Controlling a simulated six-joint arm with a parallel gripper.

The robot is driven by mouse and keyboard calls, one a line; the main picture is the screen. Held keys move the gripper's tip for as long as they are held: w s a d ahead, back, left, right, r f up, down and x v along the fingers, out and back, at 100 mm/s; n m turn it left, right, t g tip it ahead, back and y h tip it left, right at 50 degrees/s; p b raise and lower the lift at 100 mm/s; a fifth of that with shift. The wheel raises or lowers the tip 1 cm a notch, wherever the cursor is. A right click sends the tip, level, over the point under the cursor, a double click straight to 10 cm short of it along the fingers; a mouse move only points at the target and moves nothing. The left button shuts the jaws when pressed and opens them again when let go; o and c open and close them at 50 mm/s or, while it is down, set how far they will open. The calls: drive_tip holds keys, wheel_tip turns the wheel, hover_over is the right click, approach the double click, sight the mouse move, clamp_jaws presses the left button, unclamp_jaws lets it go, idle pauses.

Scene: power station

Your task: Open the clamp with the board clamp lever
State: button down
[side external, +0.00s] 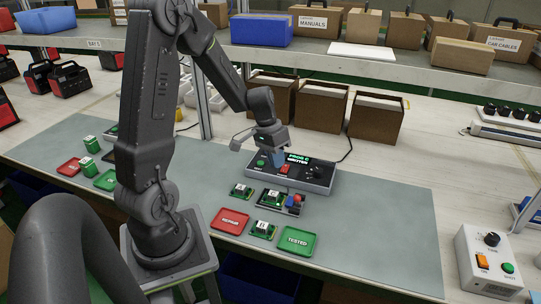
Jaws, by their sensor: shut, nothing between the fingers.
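My gripper (278,157) is shut and empty, pointing down over the front of the programmer box (291,172), near its green and red buttons. The dark board clamp fixture (263,203) lies just in front of that box, below my gripper in the picture. A small board (274,197) sits on it. A red and blue part (296,200), which looks like the clamp lever, stands at the fixture's right end. My gripper appears apart from it. The picture is too small to tell whether the clamp is open or shut.
A red tray (230,220) and a green "TESTED" tray (297,241) lie in front. A control box (490,262) stands at far right. The grey mat (380,225) is clear right of the fixture.

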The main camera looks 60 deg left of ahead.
drive_tip(key=shift+s+d+r, duration=0.25)
drive_tip(key=shift+s+r, duration=0.4)
drive_tip(key=shift+r, duration=0.05)
drive_tip(key=shift+s+d+r, duration=0.25)
drive_tip(key=shift+s+r, duration=0.35)
drive_tip(key=shift+r, duration=0.1)
drive_tip(key=s+d+r+m+t+y, duration=0.1)
drive_tip(key=s+d+r+t, duration=0.1)
drive_tip(key=s+d+r, duration=0.3)
drive_tip(key=s+d+r+m+t+y, duration=0.1)
drive_tip(key=s+d+r, duration=0.3)
drive_tip(key=d+r, duration=0.5)
drive_tip(key=shift+s+d+r+m+t+y, duration=0.15)
drive_tip(key=shift+s+d+m+t+y, duration=0.25)
drive_tip(key=shift+d, duration=0.8)
